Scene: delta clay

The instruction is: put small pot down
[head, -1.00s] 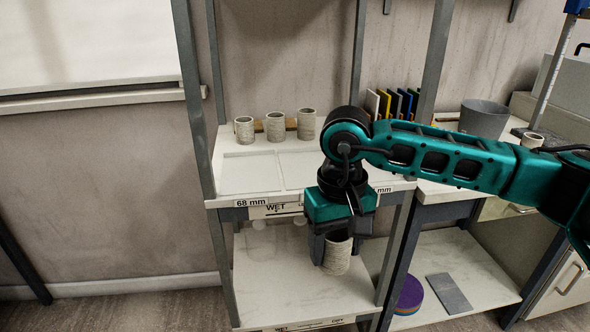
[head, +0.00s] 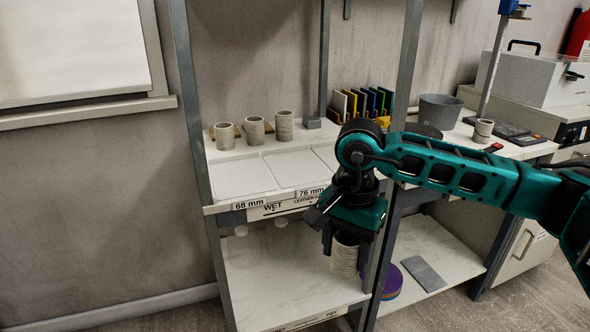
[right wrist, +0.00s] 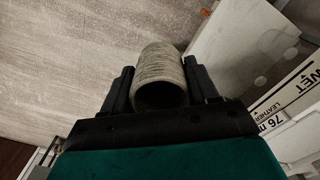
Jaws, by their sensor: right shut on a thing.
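The small pot (head: 344,256) is a grey-beige ribbed clay cylinder. My right gripper (head: 345,247) is shut on it and points down, in front of the shelf rack's right front post. In the right wrist view the pot (right wrist: 160,75) sits between both fingers, its open dark mouth facing the camera. The pot's lower part is visible and appears held in the air in front of the shelving. The upper shelf (head: 240,180) has shallow marked-off areas with labels "68 mm", "76 mm" and "WET" on its front edge. My left gripper is out of view.
Three similar pots (head: 255,131) stand at the back of the upper shelf, beside a small grey block (head: 312,122). The front areas of that shelf are bare. The lower shelf (head: 290,290) holds faint pale round things. A grey bucket (head: 440,110) stands on the right bench.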

